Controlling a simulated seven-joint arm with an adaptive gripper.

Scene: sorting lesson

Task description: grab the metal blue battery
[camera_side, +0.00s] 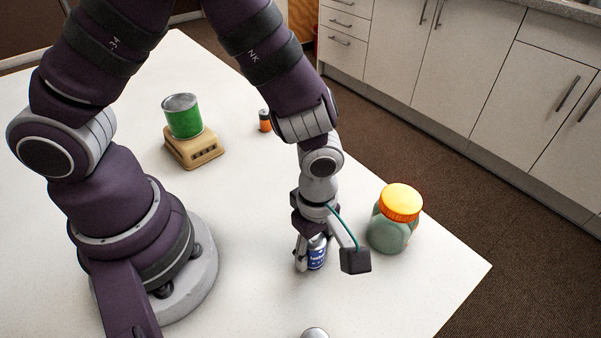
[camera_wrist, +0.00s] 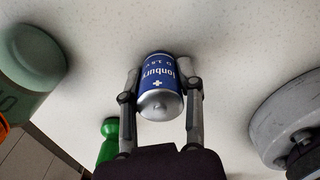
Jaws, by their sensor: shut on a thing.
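The blue battery (camera_wrist: 158,75) is a short cylinder with a blue printed label and silver metal ends. It stands between the two fingers of my gripper (camera_wrist: 160,90) in the wrist view, with a finger against each side. In the side view the battery (camera_side: 317,254) shows just below my gripper (camera_side: 311,255), partly covered by the fingers. My gripper is shut on it. It is at or close to the white table top; I cannot tell whether its base touches.
A green-grey jar with an orange lid (camera_side: 390,230) stands close to the right of my gripper. Behind are a green can (camera_side: 184,120) on a beige scale (camera_side: 194,150) and a small orange-and-black battery (camera_side: 265,121). A silver-topped object (camera_side: 314,333) shows at the front edge. A green item (camera_wrist: 108,140) shows in the wrist view.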

